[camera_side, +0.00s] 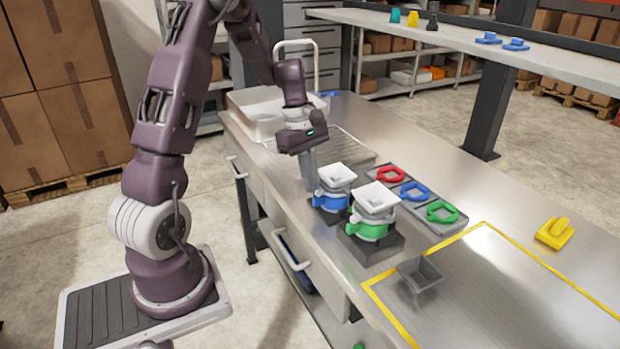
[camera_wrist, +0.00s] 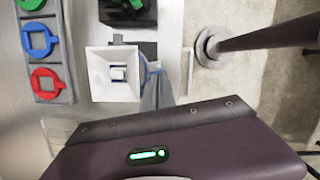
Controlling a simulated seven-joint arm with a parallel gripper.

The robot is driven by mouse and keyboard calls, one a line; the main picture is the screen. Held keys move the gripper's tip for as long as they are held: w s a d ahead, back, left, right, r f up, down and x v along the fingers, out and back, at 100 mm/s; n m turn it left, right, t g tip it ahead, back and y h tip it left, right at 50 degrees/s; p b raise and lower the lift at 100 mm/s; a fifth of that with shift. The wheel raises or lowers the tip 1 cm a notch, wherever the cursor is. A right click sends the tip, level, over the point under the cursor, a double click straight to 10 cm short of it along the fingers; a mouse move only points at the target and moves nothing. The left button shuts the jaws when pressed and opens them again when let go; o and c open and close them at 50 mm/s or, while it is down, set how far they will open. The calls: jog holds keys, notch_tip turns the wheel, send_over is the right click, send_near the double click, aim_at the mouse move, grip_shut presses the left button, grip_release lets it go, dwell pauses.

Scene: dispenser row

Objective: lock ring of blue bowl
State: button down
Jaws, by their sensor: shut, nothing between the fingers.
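The blue bowl (camera_side: 334,202) stands on a dark base in the side view, with a white square hopper (camera_side: 337,175) on top. A blue ring with a side lug goes around it; part of the blue (camera_wrist: 147,70) shows beside the white hopper (camera_wrist: 98,85) in the wrist view. My gripper (camera_side: 312,187) points down, shut and empty, close to the left side of the blue bowl. In the wrist view its fingers (camera_wrist: 158,92) are right beside the blue lug; I cannot tell whether they touch. The hopper hides most of the ring from above.
A green dispenser (camera_side: 370,220) stands just in front of the blue one. A grey tray holds a red ring (camera_side: 390,175), a blue ring (camera_side: 413,191) and a green ring (camera_side: 441,211).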

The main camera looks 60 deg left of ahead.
jog(key=shift+d+n, duration=0.2)
jog(key=shift+n, duration=0.1)
jog(key=d+n, duration=0.1)
jog(key=n, duration=0.1)
jog(key=d+n+t, duration=0.1)
jog(key=n, duration=0.1)
jog(key=shift+d+y, duration=0.15)
jog(key=shift+y, duration=0.15)
jog(key=shift+w+d+n, duration=0.1)
jog(key=shift+d+n, duration=0.3)
jog(key=shift+n, duration=0.4)
jog(key=shift+d, duration=0.1)
jog(key=shift+w+d, duration=0.15)
jog(key=shift+d, duration=0.05)
jog(key=shift+a, duration=0.1)
